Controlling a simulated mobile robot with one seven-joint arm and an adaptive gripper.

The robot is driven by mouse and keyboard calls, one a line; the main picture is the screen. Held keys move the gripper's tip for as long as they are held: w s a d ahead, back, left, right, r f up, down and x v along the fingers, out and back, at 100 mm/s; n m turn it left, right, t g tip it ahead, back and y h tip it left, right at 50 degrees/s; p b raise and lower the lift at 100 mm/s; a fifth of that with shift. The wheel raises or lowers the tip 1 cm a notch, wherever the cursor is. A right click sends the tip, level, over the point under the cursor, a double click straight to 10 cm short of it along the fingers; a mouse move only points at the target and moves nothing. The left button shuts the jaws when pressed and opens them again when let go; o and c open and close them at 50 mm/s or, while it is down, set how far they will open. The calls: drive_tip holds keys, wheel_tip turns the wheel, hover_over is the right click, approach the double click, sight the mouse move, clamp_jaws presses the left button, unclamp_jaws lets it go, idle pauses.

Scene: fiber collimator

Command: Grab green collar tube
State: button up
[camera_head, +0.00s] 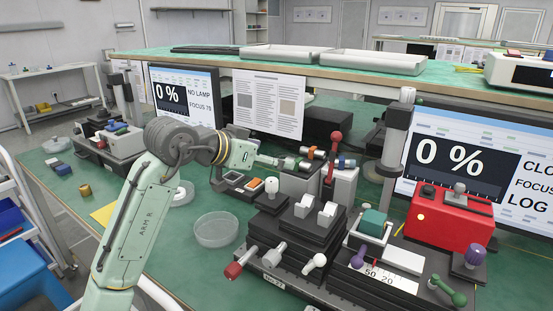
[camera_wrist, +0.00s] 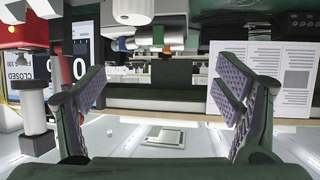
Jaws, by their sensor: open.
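My gripper (camera_head: 270,160) reaches over the bench toward short tubes with coloured bands (camera_head: 312,153) on a grey block at the middle. In the wrist view my gripper (camera_wrist: 163,100) is open, its two purple-padded fingers wide apart with nothing between them.
Black stages with knobs (camera_head: 290,240) stand in front of the tubes. A red box (camera_head: 450,217) and a monitor (camera_head: 465,160) stand at right. A printed sheet (camera_head: 268,104) stands behind my gripper. A clear round dish (camera_head: 216,230) lies on the green bench at left.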

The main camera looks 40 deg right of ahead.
sight(297, 160)
drive_tip(key=shift+p+x, duration=1.35)
drive_tip(key=shift+x, duration=3.65)
drive_tip(key=shift+r, duration=0.15)
drive_tip(key=shift+c, duration=0.5)
drive_tip(key=c, duration=1.2)
drive_tip(key=shift+o, duration=0.2)
drive_tip(key=shift+r, duration=0.1)
